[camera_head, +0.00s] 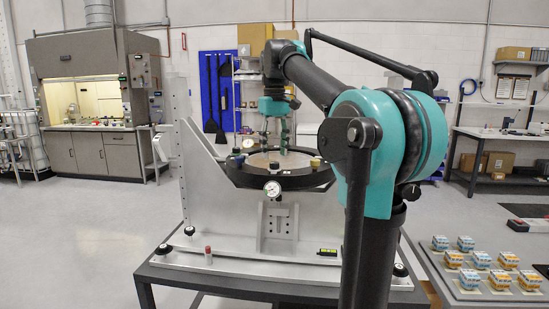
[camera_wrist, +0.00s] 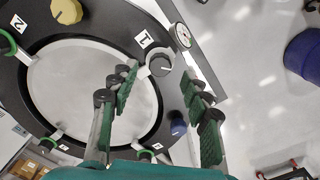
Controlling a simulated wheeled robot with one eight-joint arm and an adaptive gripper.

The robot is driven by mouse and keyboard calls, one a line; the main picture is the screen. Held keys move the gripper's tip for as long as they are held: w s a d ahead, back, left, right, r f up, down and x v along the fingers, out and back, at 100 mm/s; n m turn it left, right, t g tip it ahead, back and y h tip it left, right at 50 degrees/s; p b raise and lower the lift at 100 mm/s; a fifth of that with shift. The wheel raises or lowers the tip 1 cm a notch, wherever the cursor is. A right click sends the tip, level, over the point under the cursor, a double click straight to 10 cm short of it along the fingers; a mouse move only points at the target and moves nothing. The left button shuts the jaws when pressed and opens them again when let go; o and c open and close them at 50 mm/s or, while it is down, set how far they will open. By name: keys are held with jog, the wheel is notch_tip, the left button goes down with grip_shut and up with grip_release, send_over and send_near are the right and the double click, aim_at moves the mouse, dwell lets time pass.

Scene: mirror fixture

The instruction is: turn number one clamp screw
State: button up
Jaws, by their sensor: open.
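The round mirror fixture has a black ring (camera_head: 245,178) around a pale disc, and its ring also shows in the wrist view (camera_wrist: 100,27). A label that seems to read 1 (camera_wrist: 145,40) lies on the ring, with a grey round clamp screw knob (camera_wrist: 160,65) beside it. My gripper (camera_wrist: 160,80) is open, its green-padded fingers on either side of this knob in the picture. I see no clear contact, and cannot tell the height gap. In the head view my gripper (camera_head: 273,145) points down over the fixture; the grey knob is not clear there.
A yellow knob (camera_wrist: 66,11) near label 2 (camera_wrist: 18,22) and a blue knob (camera_wrist: 178,127) also sit on the ring. Dial gauges, one at the front (camera_head: 272,189), stand by the rim. A blue drum (camera_wrist: 304,55) is on the floor.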

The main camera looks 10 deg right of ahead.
aim_at(275, 162)
notch_tip(275, 162, up, 9)
dwell(0.3)
jog(key=shift+f, duration=0.1)
